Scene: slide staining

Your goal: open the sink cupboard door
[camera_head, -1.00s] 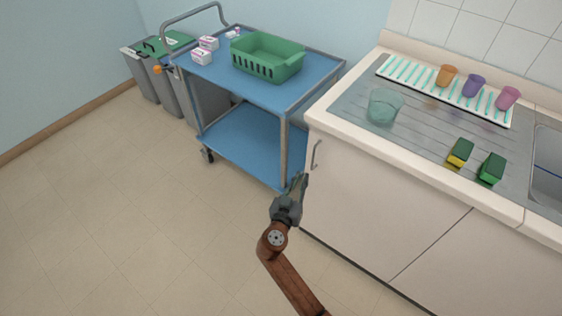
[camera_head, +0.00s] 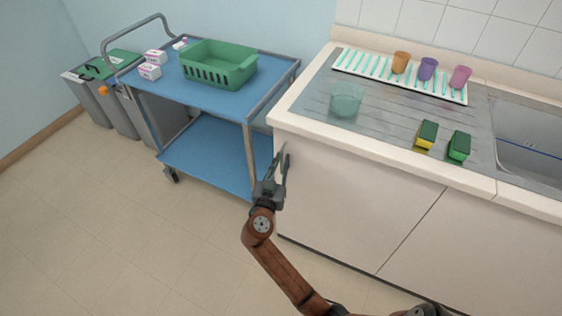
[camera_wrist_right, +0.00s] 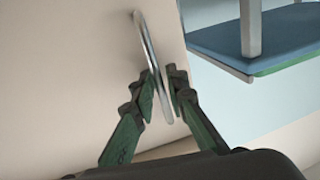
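The sink cupboard door (camera_head: 335,205) is a pale panel at the left end of the sink unit, and it looks shut, flush with the front. Its metal bar handle (camera_wrist_right: 150,50) stands upright near the door edge in the right wrist view. My right gripper (camera_head: 281,160) is at this handle, and its fingers mostly hide the handle in the head view. In the wrist view the right gripper's fingers (camera_wrist_right: 163,82) lie on either side of the bar, closed in on its lower part. My left gripper is not in view.
A blue trolley (camera_head: 212,157) with a green basket (camera_head: 218,64) stands close to the left of the cupboard. Cups, a glass beaker (camera_head: 346,100) and sponges sit on the worktop above. The floor (camera_head: 130,240) in front is clear.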

